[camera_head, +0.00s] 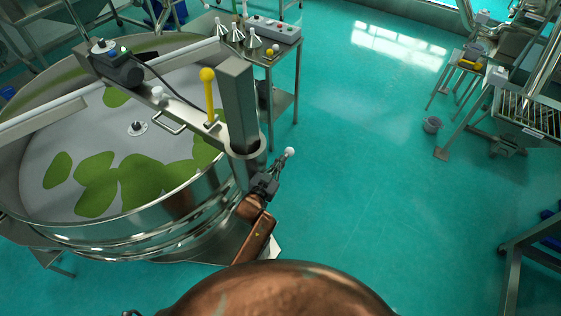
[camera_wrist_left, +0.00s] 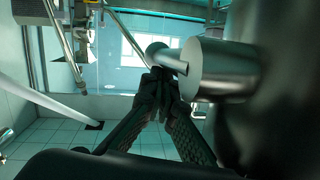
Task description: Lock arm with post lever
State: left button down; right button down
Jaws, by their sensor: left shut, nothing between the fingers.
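The post lever (camera_head: 289,153) sticks out to the right of the post's lower end and has a pale ball knob. In the left wrist view the lever's rod (camera_wrist_left: 172,60) runs from the ball to a grey metal cylinder (camera_wrist_left: 232,70). My left gripper (camera_head: 270,181) is just below the lever. In the left wrist view its dark fingertips (camera_wrist_left: 160,86) are together right by the rod; I cannot tell whether they touch it. The square grey post (camera_head: 238,100) stands at the sieve's rim. The sieve arm (camera_head: 150,92) reaches from it over the sieve. My right gripper is out of view.
The round sieve (camera_head: 120,240) with green patches on its screen fills the left. A yellow-knobbed lever (camera_head: 208,90) rises from the arm beside the post. A side table (camera_head: 285,75) with metal cones stands behind. Open teal floor (camera_head: 370,170) lies to the right.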

pick_arm(q)
jog(key=shift+r, duration=0.15)
jog(key=shift+r+p, duration=0.3)
jog(key=shift+p, duration=0.15)
jog(key=s+a+r+p, duration=0.1)
jog(key=s+a+r, duration=0.1)
jog(key=s+r, duration=0.6)
jog(key=shift+a+r, duration=0.15)
jog(key=shift+r, duration=0.55)
